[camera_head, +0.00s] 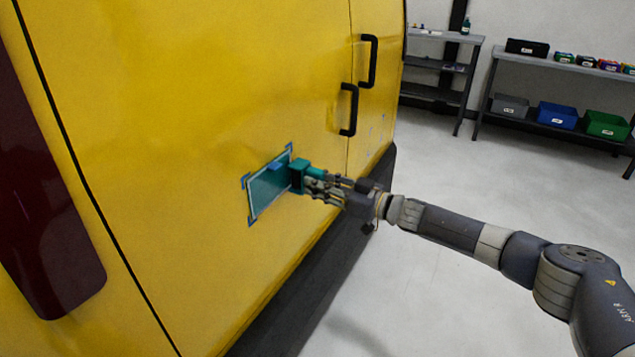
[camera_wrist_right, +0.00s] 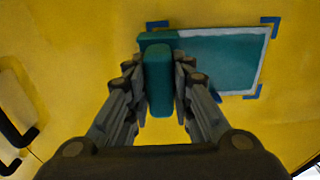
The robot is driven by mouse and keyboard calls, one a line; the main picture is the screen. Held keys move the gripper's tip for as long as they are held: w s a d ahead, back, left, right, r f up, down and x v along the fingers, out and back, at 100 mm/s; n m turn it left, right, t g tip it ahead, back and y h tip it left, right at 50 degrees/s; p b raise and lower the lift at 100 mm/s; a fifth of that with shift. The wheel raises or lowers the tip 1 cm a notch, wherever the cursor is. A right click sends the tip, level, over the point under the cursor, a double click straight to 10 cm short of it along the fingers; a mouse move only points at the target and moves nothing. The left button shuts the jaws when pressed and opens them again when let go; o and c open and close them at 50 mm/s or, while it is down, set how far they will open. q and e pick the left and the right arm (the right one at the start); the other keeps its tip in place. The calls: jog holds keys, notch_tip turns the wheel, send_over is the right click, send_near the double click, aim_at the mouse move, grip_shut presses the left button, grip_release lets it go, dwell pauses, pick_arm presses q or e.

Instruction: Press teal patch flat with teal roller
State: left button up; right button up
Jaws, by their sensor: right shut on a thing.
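The teal patch (camera_head: 268,186) is on the yellow van door, with a pale border and blue corner marks around it. It also shows in the right wrist view (camera_wrist_right: 225,62). My right gripper (camera_head: 318,184) is shut on the teal roller (camera_head: 299,174), whose handle (camera_wrist_right: 159,80) stands between the fingers in the right wrist view. The roller's head is at the patch's right edge in the head view. I cannot tell whether it touches the surface. The fingers and roller hide part of the patch's edge. My left gripper is not in view.
The yellow van door (camera_head: 200,90) fills the left side, with two black handles (camera_head: 348,110) right of the patch. A dark red panel (camera_head: 40,200) is at far left. Shelves (camera_head: 560,85) with bins stand at the back right. The floor between is clear.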

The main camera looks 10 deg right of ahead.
jog(key=p+v, duration=0.3)
jog(key=v, duration=0.3)
jog(key=shift+d+r, duration=0.15)
jog(key=shift+d, duration=0.05)
